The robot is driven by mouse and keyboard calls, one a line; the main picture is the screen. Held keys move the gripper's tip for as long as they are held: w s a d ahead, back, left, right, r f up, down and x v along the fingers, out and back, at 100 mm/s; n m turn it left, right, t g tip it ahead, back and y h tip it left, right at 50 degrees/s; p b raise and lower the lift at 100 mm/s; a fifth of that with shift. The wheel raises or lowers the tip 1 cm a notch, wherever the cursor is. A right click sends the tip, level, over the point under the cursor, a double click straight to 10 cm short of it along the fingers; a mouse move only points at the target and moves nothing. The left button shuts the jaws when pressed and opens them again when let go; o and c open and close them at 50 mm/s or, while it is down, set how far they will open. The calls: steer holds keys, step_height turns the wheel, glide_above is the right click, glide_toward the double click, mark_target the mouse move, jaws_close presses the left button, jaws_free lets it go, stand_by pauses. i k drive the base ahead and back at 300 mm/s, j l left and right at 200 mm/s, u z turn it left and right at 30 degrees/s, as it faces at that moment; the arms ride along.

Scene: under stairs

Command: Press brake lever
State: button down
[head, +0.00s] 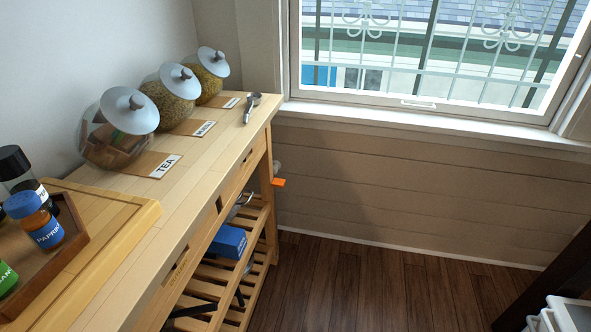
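No part that I can clearly identify as a brake lever shows in the head view. A small orange tab (279,182) sticks out beside the far end of the wooden table, next to its leg. A small grey part shows just above it, and I cannot tell what the two belong to. My gripper's fingers are not in view. White and grey parts at the lower right corner may be mine, but I cannot be sure.
The wooden table (205,190) along the left wall holds glass jars (115,135), a metal scoop (250,108) and a spice tray (65,262). A blue box (229,242) sits on its slatted shelf. The wooden floor (375,285) is clear. A window is behind.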

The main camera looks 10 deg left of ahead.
mark_target(276, 182)
steer(key=i+l+u, duration=0.1)
steer(key=i+u, duration=0.2)
steer(key=i, duration=0.25)
steer(key=i+l+u, duration=0.25)
steer(key=i, duration=0.35)
steer(key=i+l+u, duration=0.3)
steer(key=i, duration=0.25)
steer(key=i+l+u, duration=0.25)
steer(key=i+l, duration=0.2)
